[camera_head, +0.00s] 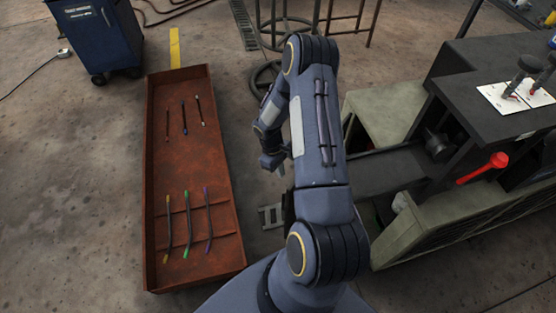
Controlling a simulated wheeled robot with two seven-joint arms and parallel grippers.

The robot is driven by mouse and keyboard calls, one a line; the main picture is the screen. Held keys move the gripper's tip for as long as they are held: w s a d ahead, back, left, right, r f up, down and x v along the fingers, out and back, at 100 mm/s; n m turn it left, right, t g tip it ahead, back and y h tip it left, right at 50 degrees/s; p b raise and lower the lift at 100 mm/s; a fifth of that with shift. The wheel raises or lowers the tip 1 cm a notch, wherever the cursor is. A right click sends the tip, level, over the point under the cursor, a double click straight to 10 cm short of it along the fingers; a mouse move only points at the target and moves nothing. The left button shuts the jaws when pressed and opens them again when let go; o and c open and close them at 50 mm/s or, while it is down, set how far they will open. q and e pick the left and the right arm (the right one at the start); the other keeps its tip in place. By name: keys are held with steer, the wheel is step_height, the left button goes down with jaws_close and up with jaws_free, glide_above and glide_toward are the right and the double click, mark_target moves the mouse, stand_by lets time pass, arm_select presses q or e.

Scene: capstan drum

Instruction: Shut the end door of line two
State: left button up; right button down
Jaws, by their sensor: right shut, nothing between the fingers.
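I cannot pick out the end door of line two with certainty. At the right stands a dark machine (490,60) with a red-handled lever (484,168) on its near side. Grey-green panels (388,116) flank a dark recess below it; one panel may be a door, but I cannot tell. My right arm rises through the middle of the view and hides what lies behind it. My right gripper (276,162) is shut and empty, left of the arm, over the floor between the rusty tray and the machine. My left gripper is not in view.
A long rusty tray (190,83) lies on the floor at the left, holding several thin rods with coloured ends. A blue wheeled cabinet (97,38) stands at the upper left. Metal stool legs (372,22) stand at the top. The far-left floor is mostly clear.

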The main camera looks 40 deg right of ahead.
steer(key=shift+s+d+f+p, duration=0.1)
steer(key=shift+s+f, duration=0.05)
steer(key=shift+s, duration=0.55)
steer(key=shift+s+d+f+p, duration=0.15)
steer(key=shift+s+f, duration=0.05)
steer(key=shift+s, duration=0.45)
steer(key=shift+s+d+f+p, duration=0.1)
steer(key=shift+s+f, duration=0.05)
steer(key=shift+s, duration=0.55)
steer(key=s+d+n+b, duration=0.2)
steer(key=s+n, duration=0.1)
steer(key=s, duration=0.7)
steer(key=shift+h+b, duration=0.35)
steer(key=shift+h, duration=0.05)
steer(key=shift+w, duration=0.15)
